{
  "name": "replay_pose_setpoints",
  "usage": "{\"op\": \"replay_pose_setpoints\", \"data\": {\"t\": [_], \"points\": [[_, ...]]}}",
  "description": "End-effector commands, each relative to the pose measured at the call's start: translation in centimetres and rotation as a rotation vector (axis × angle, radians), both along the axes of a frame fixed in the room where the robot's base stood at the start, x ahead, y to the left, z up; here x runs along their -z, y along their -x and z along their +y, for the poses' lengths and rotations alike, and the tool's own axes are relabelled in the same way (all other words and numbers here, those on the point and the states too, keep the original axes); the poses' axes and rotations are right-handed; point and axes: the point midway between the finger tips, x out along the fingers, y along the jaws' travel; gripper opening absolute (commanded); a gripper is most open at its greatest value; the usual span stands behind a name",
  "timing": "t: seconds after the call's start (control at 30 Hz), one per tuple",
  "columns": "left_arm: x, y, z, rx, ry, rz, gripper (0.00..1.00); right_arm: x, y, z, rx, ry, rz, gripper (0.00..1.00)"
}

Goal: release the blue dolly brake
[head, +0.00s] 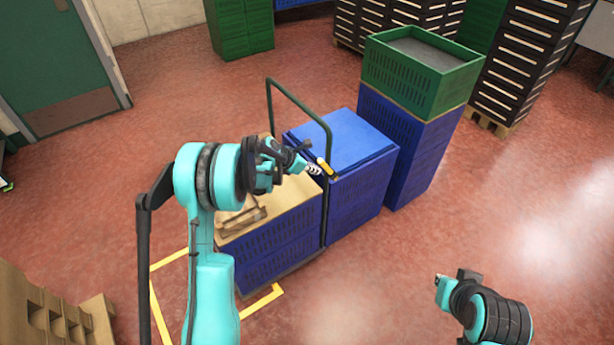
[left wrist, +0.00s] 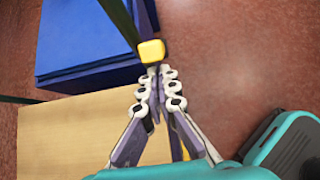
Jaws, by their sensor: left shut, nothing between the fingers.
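A dark green tube handle (head: 298,104) rises beside blue crates (head: 265,250) with a tan top. A small yellow piece, which looks like the brake lever (head: 327,168), sits on the near upright of this handle. In the left wrist view the yellow piece (left wrist: 151,51) is just beyond my fingertips. My left gripper (head: 315,170) is shut and empty, its tips at or very close to the yellow piece; I cannot tell if they touch. In the left wrist view its fingers (left wrist: 154,78) are together. My right gripper (head: 443,287) is low at the right, away from the crates, its fingers unclear.
Blue crates with a blue lid (head: 345,138) stand just behind the handle. A green crate (head: 425,72) tops a blue stack to the right. A wooden frame (head: 243,218) lies on the tan top. Yellow floor tape (head: 160,310) runs around the near stack. Red floor is clear at right.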

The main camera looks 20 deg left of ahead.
Motion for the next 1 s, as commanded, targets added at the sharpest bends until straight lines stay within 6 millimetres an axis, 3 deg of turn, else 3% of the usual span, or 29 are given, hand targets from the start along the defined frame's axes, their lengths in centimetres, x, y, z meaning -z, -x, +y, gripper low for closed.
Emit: {"op": "replay_pose_setpoints", "data": {"t": [1.0], "points": [[-1.1,-0.9,-0.7,0.000,-0.058,0.074,0.00,-1.3,0.0,0.0,0.000,0.000,0.000,0.00]]}}
